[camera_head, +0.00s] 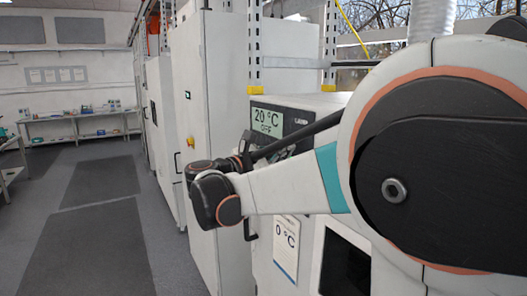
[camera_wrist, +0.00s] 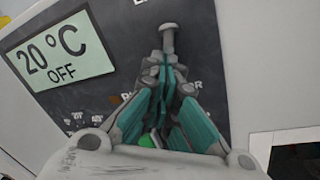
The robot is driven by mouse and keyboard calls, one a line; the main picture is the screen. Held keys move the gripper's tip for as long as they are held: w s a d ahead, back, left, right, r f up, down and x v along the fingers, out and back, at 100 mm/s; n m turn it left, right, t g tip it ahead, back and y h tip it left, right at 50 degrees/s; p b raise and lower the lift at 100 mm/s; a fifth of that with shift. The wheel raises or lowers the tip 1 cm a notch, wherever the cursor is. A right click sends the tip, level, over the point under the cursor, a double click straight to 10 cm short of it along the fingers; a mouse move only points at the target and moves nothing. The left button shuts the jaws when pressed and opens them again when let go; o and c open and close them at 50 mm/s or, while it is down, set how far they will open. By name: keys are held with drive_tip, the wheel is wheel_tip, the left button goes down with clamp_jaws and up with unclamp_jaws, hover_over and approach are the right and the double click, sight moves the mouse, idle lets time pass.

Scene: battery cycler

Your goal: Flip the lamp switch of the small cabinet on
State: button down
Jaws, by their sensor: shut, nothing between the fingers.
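The small cabinet (camera_head: 262,215) stands behind my arm in the head view. Its dark control panel (camera_wrist: 205,75) fills much of the wrist view. A grey round-headed lever (camera_wrist: 169,36), which looks like the lamp switch, stands at the panel's top, below a cut-off label starting with "L". The head view shows a LAMP label (camera_head: 300,122) at the panel's upper right. My gripper (camera_wrist: 168,62) is shut and empty, its teal fingers together. Its tips are right at the lower end of the lever; I cannot tell whether they touch it. Whether the switch is on or off is unclear.
The display (camera_wrist: 62,57) reads 20 °C OFF. A green button (camera_wrist: 147,141) is partly hidden behind my fingers. A sheet reading 0 °C (camera_head: 286,245) hangs on the cabinet front. A tall white cabinet (camera_head: 222,120) stands beside it. Open floor (camera_head: 95,235) lies left.

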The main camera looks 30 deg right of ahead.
drive_tip(key=shift+a+r+y+p, duration=0.2)
drive_tip(key=shift+r+y+p, duration=0.1)
drive_tip(key=shift+y+p, duration=0.25)
drive_tip(key=shift+a+r+m+y+p, duration=0.2)
drive_tip(key=shift+r+y+p, duration=0.35)
drive_tip(key=shift+y+p, duration=0.55)
drive_tip(key=shift+a+r+m+y+p, duration=0.2)
drive_tip(key=shift+r+y+p, duration=0.3)
drive_tip(key=shift+y+p, duration=0.6)
drive_tip(key=shift+a+r+m+y+p, duration=0.2)
drive_tip(key=shift+r+y+p, duration=0.35)
drive_tip(key=shift+y+p, duration=0.55)
drive_tip(key=shift+r, duration=0.15)
drive_tip(key=shift+w+r+p, duration=0.2)
drive_tip(key=shift+r+p, duration=0.2)
drive_tip(key=shift+r, duration=0.3)
drive_tip(key=shift+g, duration=0.3)
